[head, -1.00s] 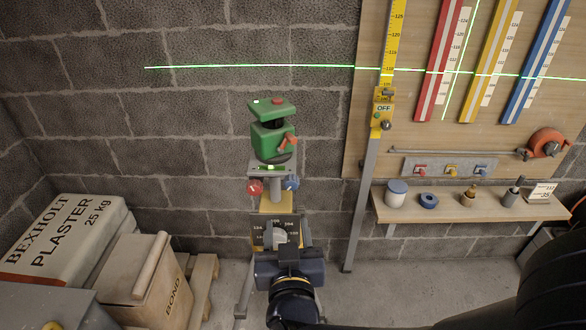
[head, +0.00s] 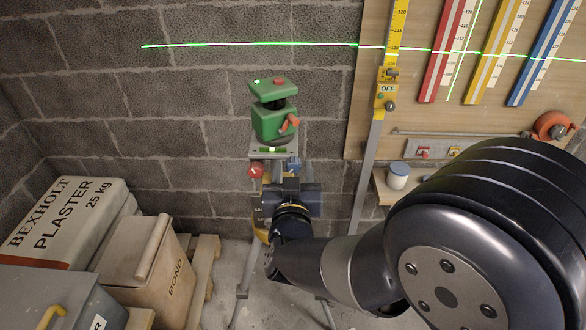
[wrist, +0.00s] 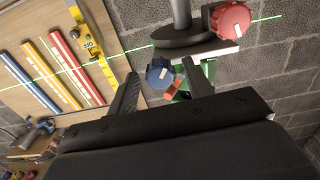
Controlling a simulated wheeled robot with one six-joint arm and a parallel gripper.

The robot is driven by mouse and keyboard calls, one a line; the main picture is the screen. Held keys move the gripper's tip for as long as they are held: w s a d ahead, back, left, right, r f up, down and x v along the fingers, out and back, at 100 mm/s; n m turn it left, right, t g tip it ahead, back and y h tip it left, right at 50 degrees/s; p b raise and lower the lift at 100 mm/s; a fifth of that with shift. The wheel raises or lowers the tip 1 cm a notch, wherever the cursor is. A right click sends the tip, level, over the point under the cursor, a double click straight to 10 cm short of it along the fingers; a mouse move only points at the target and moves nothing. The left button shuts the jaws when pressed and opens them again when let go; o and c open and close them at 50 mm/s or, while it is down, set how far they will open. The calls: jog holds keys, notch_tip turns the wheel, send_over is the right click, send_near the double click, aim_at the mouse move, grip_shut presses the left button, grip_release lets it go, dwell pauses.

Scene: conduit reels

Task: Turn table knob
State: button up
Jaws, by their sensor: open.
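A green laser level (head: 273,122) stands on a small grey levelling table (head: 268,152) on a tripod against the block wall. Under the table's edge are a red knob (head: 255,171) at left and a blue knob (head: 294,163) at right. In the wrist view the blue knob (wrist: 160,73) shows between the fingertips, its white mark slanted, and the red knob (wrist: 231,20) is outside them at upper right. My gripper (wrist: 160,68) is open; I cannot tell whether a finger touches the blue knob. In the head view my gripper (head: 291,186) is just below the blue knob and hides most of the dial.
A yellow staff (head: 390,60) with a grey pole stands right of the tripod. Plaster sacks (head: 65,222) and a bond box (head: 150,270) sit at lower left. My arm covers much of the shelf at right. Bare wall lies left of the tripod.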

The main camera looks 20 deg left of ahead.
jog(key=shift+w+a, duration=0.1)
jog(key=shift+w, duration=0.15)
jog(key=c, duration=1)
jog(key=shift+b, duration=0.3)
